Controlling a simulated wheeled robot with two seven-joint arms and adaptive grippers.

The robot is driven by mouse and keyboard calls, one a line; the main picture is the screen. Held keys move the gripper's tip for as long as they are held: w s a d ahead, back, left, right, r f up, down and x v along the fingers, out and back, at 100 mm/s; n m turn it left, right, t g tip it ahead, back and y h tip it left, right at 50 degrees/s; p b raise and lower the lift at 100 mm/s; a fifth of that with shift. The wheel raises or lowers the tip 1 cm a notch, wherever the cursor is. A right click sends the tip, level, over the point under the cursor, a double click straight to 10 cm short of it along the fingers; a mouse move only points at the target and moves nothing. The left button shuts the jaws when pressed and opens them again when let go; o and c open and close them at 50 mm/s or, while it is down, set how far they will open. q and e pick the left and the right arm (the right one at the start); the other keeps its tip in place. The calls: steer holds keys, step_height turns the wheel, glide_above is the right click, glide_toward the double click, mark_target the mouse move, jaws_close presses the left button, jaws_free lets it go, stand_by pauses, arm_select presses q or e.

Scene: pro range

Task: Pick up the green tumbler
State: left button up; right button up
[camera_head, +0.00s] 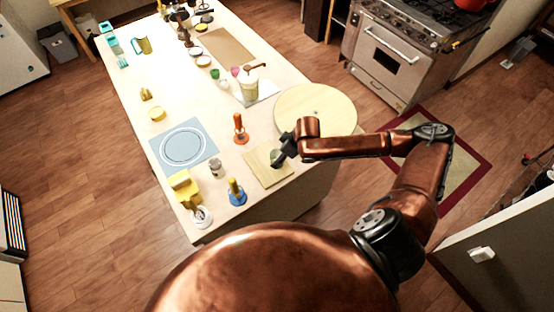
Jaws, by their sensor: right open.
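A dark green cup-like thing (275,158), which looks like the green tumbler, stands on a small wooden board (266,175) near the counter's right front corner. My right gripper (280,158) reaches in from the right and its dark fingers are at this tumbler, partly covering it. The gripper is open. I cannot tell whether the fingers touch the tumbler or are around it. My left gripper is not in view.
A round wooden board (325,100) lies behind my right forearm. An orange-handled tool (239,128), a blue-based tool (236,192), a small jar (216,167) and a blue mat with a plate (165,150) are to the left.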

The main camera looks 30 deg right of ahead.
mark_target(277, 157)
steer(key=x, duration=0.2)
steer(key=shift+w+a+f, duration=0.15)
steer(key=shift+w+f, duration=0.1)
steer(key=shift+w, duration=0.15)
steer(key=shift+f, duration=0.2)
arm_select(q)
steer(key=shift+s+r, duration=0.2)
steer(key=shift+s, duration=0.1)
arm_select(e)
steer(key=shift+s, duration=0.1)
steer(key=c, duration=0.7)
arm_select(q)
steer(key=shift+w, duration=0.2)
arm_select(e)
steer(key=c, duration=0.8)
steer(key=shift+r, duration=0.1)
